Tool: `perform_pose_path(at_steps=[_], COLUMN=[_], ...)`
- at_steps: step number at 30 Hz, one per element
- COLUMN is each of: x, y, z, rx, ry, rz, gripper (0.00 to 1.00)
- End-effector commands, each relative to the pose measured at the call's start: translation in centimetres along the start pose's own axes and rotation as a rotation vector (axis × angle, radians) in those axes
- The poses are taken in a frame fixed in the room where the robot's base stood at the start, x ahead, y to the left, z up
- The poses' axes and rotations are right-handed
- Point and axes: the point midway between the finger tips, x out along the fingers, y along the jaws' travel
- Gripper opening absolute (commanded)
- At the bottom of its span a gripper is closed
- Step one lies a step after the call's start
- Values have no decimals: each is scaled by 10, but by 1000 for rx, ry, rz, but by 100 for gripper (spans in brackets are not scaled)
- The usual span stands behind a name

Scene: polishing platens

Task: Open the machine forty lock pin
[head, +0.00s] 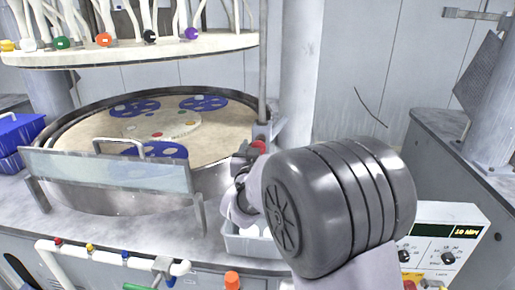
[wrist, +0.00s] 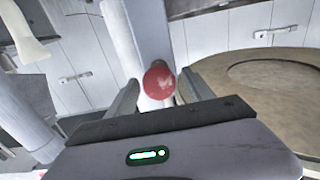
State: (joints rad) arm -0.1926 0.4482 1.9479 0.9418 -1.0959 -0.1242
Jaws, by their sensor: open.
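The lock pin shows as a red ball knob (wrist: 159,82) in the wrist view, between the two fingers of my gripper (wrist: 158,92). The fingers stand apart on either side of it, and I cannot tell whether either touches it. In the head view the red knob (head: 258,146) sits beside a vertical post at the right rim of the round platen (head: 215,150). My gripper (head: 244,160) is close to it there, mostly hidden behind my dark grey wrist joint. The pin's shaft is hidden in both views.
An upper plate (head: 130,50) with coloured knobs and hoses hangs over the platen. A clear guard (head: 110,170) stands in front. A grey bin (head: 250,243) is below my gripper. A blue bin (head: 17,135) is at left, a control panel (head: 440,245) at right.

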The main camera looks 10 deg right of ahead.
Motion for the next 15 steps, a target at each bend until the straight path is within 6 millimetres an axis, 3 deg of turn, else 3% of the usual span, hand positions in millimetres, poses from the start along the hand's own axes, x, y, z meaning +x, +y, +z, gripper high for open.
perform_pose_path(at_steps=[7, 15], x=[1, 0], y=[0, 0], z=[0, 0], rx=[0, 0], ry=[-1, 0], rz=[0, 0], gripper=[59, 6])
